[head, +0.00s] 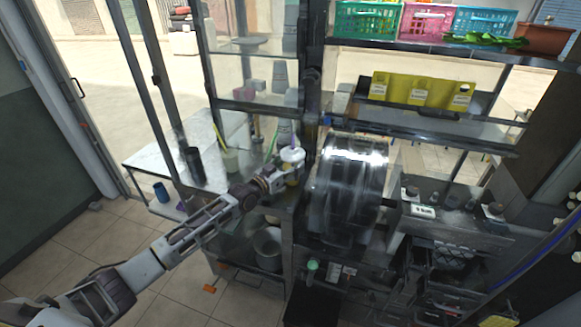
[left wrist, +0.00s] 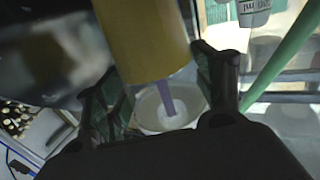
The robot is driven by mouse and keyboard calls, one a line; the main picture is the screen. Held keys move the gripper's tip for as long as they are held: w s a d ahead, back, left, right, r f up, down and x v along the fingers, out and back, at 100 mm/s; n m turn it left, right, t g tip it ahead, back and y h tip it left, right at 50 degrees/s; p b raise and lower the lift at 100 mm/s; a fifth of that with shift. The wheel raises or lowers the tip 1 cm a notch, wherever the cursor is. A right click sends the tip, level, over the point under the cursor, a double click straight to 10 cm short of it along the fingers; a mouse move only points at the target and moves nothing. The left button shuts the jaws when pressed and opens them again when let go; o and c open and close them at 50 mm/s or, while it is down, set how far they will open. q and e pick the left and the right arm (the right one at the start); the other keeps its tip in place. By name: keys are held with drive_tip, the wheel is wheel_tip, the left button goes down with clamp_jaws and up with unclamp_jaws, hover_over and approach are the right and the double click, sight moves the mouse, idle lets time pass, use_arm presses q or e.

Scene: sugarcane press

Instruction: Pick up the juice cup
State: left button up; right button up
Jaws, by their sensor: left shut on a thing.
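The juice cup (head: 292,154) shows in the head view with a white lid and a short purple straw, left of the shiny metal press (head: 347,185). My left gripper (head: 286,169) is at the cup and shut on it. In the left wrist view the cup's yellow body (left wrist: 143,38) comes in from the top, with the pale lid and purple straw below it. The gripper's dark fingers (left wrist: 160,95) stand on both sides of the cup. Whether the cup touches the surface under it is hidden. My right gripper is in neither view.
A straw holder (head: 231,161) and a dark tumbler (head: 194,164) stand left of the cup. Dark frame posts and shelves rise around. A metal pot (head: 268,247) sits on a lower shelf. Coloured baskets (head: 368,20) line the top shelf. The tiled floor at left is open.

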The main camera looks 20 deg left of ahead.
sight(290, 150)
use_arm(q)
wheel_tip(290, 150, up, 10)
drive_tip(key=shift+f+b, duration=0.15)
drive_tip(key=shift+b, duration=0.15)
drive_tip(key=shift+f, duration=0.1)
idle(0.7)
